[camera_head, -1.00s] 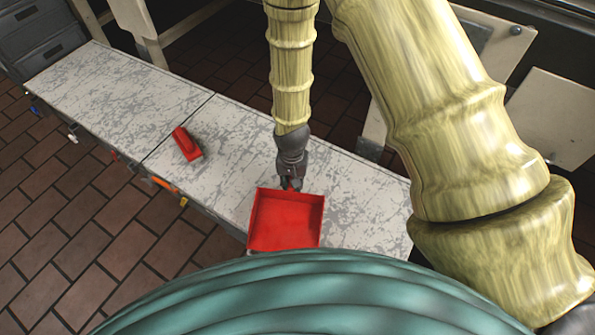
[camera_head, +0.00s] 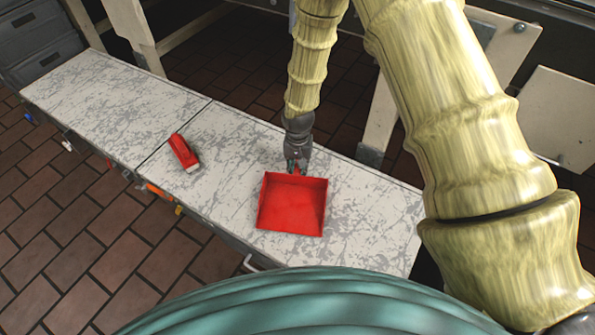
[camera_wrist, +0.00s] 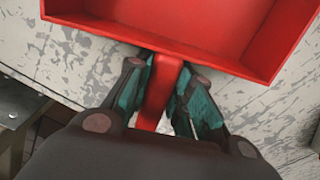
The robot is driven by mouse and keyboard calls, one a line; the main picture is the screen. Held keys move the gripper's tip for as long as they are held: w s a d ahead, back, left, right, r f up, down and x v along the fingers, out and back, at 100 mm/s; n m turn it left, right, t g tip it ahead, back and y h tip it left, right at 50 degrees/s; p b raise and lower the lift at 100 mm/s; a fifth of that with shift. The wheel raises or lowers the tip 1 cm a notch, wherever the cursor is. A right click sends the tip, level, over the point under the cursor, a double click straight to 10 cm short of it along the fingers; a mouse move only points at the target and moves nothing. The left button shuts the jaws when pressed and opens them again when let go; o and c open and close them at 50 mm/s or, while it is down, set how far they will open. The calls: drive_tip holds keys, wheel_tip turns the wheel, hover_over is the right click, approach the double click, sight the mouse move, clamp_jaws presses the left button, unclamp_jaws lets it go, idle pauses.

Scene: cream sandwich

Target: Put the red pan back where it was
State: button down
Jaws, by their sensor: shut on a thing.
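The red pan (camera_head: 291,206) is a square, shallow tray with raised walls. In the head view it is over the right part of the grey-white worktop, its open side facing up. I cannot tell whether it touches the surface. My gripper (camera_head: 297,166) is at its far edge, shut on its handle. In the wrist view the pan (camera_wrist: 200,25) fills the top, and its red handle (camera_wrist: 165,85) runs down between the teal fingers of my gripper (camera_wrist: 163,90).
A small red object (camera_head: 185,152) lies on the worktop (camera_head: 110,95) to the left of the pan, beyond a clear gap. The worktop's left section is bare. Grey drawers (camera_head: 40,45) stand at the far left. Brick-patterned floor (camera_head: 85,220) lies in front.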

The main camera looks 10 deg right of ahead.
drive_tip(key=shift+f, duration=0.4)
drive_tip(key=c, duration=1.3)
unclamp_jaws()
drive_tip(key=shift+o, duration=0.2)
drive_tip(key=shift+r, duration=0.1)
wheel_tip(320, 180, up, 12)
drive_tip(key=p, duration=0.4)
drive_tip(key=shift+a, duration=0.1)
